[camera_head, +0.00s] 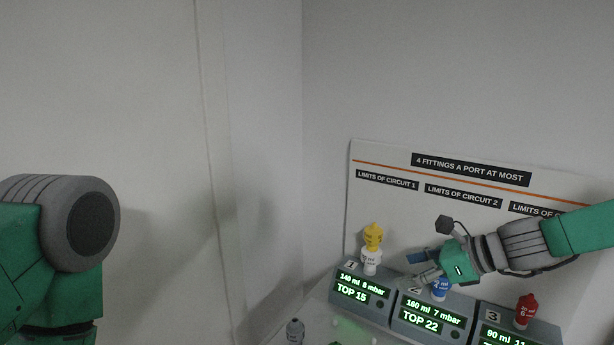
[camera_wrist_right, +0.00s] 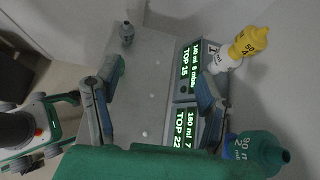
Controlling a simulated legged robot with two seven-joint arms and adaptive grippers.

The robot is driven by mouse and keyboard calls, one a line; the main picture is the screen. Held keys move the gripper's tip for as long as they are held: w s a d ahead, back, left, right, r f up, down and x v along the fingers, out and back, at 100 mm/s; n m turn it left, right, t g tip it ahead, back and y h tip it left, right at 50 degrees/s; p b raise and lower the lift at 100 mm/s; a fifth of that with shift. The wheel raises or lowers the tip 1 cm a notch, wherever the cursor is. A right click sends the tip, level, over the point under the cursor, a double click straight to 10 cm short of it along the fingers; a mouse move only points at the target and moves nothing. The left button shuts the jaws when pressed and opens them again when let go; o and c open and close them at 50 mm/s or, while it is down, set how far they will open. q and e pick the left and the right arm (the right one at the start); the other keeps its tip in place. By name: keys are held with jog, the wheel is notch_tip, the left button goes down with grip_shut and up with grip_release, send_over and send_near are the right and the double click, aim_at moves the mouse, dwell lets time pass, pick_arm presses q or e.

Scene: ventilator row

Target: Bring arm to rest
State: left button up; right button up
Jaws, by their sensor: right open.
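Ventilator 1 (camera_head: 362,297) bears a white fitting (camera_head: 370,262) with a yellow one (camera_head: 373,236) on top. A blue fitting (camera_head: 440,290) stands at ventilator 2, a red one (camera_head: 526,308) at ventilator 3. A teal fitting (camera_wrist_right: 262,152) and grey fitting (camera_wrist_right: 127,34) also show.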

jog(key=s+f+n+g+h, duration=0.1)
jog(key=s+f+n+h, duration=0.1)
jog(key=s+f, duration=0.4)
jog(key=s+d+f+n+g+h, duration=0.1)
jog(key=s+f+n+g+h, duration=0.1)
jog(key=s+f+n, duration=0.3)
jog(key=s+f+n+g+h, duration=0.1)
jog(key=s+f+n, duration=0.3)
jog(key=s+f, duration=0.4)
notch_tip(320, 180, down, 4)
jog(key=shift+d+r+h, duration=0.15)
jog(key=shift+h, duration=0.45)
jog(key=s+d+f+n+g+h, duration=0.1)
jog(key=s+d+f+n+h, duration=0.15)
jog(key=s+n, duration=0.55)
jog(key=s+d+f+n+h, duration=0.1)
jog(key=s+d+f+n, duration=0.4)
jog(key=s, duration=0.6)
pick_arm(q)
notch_tip(320, 180, down, 9)
jog(key=b, duration=0.9)
jog(key=shift+w+f, duration=0.2)
jog(key=shift+w, duration=0.15)
pick_arm(e)
notch_tip(320, 180, down, 6)
jog(key=shift+w+a+f+n, duration=0.2)
jog(key=shift+w+a+n, duration=0.2)
jog(key=shift+w, duration=0.05)
jog(key=shift+w, duration=0.1)
